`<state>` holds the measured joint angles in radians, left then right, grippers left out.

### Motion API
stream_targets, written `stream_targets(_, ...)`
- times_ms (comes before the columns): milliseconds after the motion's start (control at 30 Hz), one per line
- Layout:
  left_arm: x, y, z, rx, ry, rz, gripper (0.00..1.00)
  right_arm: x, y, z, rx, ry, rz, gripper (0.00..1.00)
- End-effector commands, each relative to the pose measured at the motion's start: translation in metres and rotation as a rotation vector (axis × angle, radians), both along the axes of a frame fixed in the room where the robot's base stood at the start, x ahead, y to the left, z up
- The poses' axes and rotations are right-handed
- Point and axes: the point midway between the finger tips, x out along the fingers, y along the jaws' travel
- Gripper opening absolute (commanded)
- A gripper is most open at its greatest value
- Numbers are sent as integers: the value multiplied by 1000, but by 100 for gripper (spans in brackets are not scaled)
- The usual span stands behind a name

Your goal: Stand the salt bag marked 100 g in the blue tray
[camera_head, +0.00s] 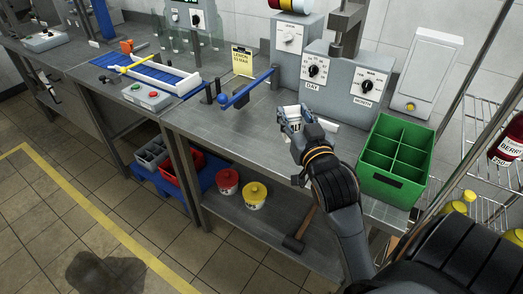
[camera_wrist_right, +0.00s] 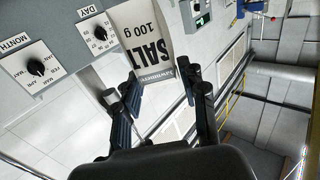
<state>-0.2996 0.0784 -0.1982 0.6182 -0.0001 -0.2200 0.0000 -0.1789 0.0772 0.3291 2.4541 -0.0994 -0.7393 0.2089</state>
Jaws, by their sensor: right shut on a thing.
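My right gripper (camera_head: 293,120) is over the bench, in front of the grey box with dials. It is shut on the white salt bag (camera_head: 290,113). In the right wrist view the bag (camera_wrist_right: 148,38) reads "SALT 100 g", upside down in the picture, and its lower part lies between the fingers of the right gripper (camera_wrist_right: 163,92). A blue tray-like thing (camera_head: 205,184) lies low under the bench, with grey and red bins on it. I cannot tell whether it is the blue tray of the task. My left gripper does not show.
A green divided crate (camera_head: 397,150) stands right of my right gripper. A blue-handled lever (camera_head: 240,93) and a white-railed blue conveyor (camera_head: 150,72) are to its left. Red and yellow tubs (camera_head: 255,194) and a hammer (camera_head: 300,232) lie on the lower shelf.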

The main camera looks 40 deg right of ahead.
Motion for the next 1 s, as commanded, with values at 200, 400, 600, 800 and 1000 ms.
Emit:
stream_targets(200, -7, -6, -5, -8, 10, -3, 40, 23, -8, -5, 5, 0, -18, 8)
stream_targets(400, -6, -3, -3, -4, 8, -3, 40, 72, -2, -27, 4, 2, -17, 8)
stream_targets(600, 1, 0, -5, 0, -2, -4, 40, 111, 2, -62, 3, 4, -17, 8)
stream_targets(800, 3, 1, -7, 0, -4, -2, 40, 132, 4, -86, 2, 0, -18, 8)
stream_targets(1000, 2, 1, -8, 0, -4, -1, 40, 141, 5, -102, 2, 4, -17, 8)
